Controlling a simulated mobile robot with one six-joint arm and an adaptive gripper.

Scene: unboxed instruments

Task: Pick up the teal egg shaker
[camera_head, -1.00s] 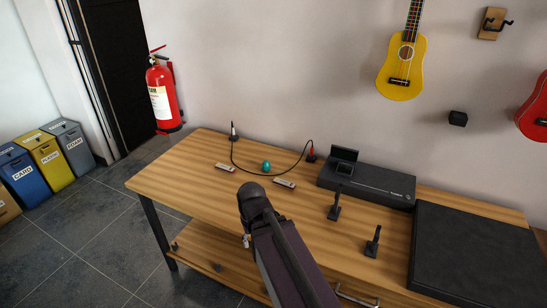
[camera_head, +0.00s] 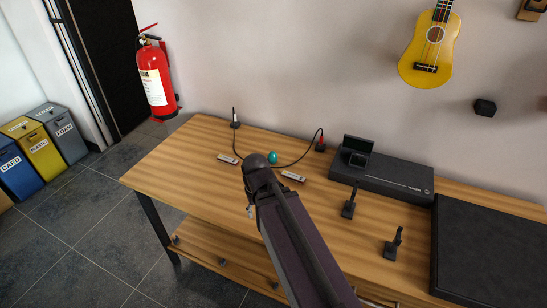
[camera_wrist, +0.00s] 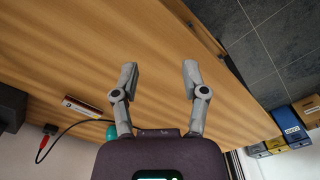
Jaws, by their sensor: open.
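The teal egg shaker (camera_head: 272,157) lies on the wooden table (camera_head: 200,150) near its back, inside the loop of a dark cable. In the wrist view the teal egg shaker (camera_wrist: 112,133) is partly hidden by my gripper's body, beside the left finger's base. My gripper (camera_wrist: 160,70) is open and empty, with its two grey fingers apart over bare wood. The egg is not between the fingertips. In the head view my arm hides most of the gripper.
Two small whitish items, one (camera_head: 228,159) left and one (camera_head: 293,176) right, lie near the egg. The dark cable (camera_head: 308,150) runs around it. A black box (camera_head: 385,178), two small black stands, one of them nearer (camera_head: 393,245), and a black case (camera_head: 490,250) occupy the right side.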

